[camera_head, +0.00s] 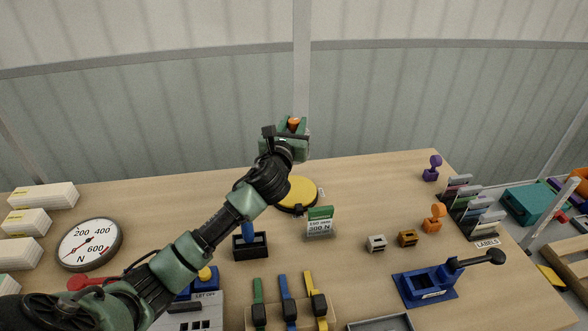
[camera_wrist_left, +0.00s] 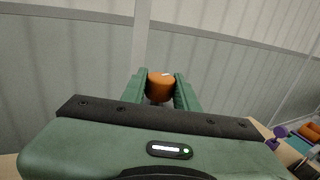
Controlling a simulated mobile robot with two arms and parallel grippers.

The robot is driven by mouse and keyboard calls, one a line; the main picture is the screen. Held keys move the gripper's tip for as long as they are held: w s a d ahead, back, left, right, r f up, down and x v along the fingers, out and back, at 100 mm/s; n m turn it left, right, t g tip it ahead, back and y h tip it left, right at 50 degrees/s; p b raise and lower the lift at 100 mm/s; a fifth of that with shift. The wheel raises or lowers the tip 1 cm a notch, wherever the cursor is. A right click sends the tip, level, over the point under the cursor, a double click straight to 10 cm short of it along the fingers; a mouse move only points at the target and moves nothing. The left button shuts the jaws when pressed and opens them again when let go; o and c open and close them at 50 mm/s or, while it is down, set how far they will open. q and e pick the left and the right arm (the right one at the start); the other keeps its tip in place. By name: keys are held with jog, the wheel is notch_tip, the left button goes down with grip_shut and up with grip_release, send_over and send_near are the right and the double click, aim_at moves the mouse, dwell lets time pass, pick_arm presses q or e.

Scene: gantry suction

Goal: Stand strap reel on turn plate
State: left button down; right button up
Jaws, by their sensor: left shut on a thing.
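My left gripper (camera_head: 291,133) is shut on an orange round piece, apparently the strap reel (camera_head: 293,122), and holds it up above the far part of the table. In the left wrist view the orange strap reel (camera_wrist_left: 160,86) sits between the two green fingers; its lower part is mostly hidden. The yellow round turn plate (camera_head: 301,190), with a dark rim, lies on the table below the gripper in the head view, partly covered by my left wrist. My right gripper is not in view.
A green and white "300 N" card (camera_head: 319,222) stands just in front of the turn plate. A dark box with a blue handle (camera_head: 250,242), a dial (camera_head: 89,245), small blocks (camera_head: 407,238) and an orange knobbed stamp (camera_head: 435,217) stand around.

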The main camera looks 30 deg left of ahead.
pick_arm(q)
notch_tip(320, 180, down, 8)
jog(key=shift+d+r+b, duration=0.1)
jog(key=shift+r+b, duration=0.15)
jog(key=shift+b, duration=0.3)
jog(key=shift+f, duration=0.55)
notch_tip(320, 180, down, 4)
jog(key=shift+b, duration=0.75)
jog(key=c, duration=1.1)
grip_release()
jog(key=shift+f, duration=0.15)
jog(key=shift+o, duration=0.2)
